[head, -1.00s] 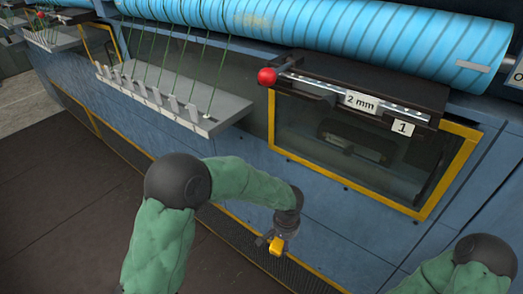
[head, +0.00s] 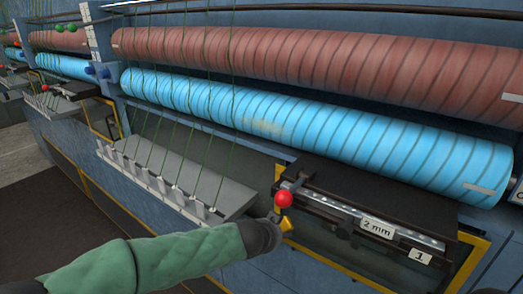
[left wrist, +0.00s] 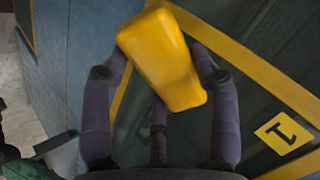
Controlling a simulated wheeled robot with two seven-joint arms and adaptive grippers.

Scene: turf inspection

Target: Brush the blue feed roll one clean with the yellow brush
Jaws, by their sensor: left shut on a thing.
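The long blue feed roll (head: 380,150) with dark spiral lines runs across the machine in the head view, above a plate marked 1. A yellowish-brown smudge (head: 263,126) shows on its left half. My left gripper (head: 283,222) is shut on the yellow brush (left wrist: 165,60), below the roll and close to a red knob. In the left wrist view the brush's yellow body sits between my fingers; its bristles cannot be made out. In the head view only a small yellow bit of it shows. The brush is apart from the roll. My right gripper is not in view.
A reddish roll (head: 330,60) lies above the blue one. Green strands hang in front of the rolls, down to a grey tray (head: 235,197). The red knob (head: 283,198) and a dark box (head: 400,205) with a 2 mm label (head: 377,228) jut out below the roll.

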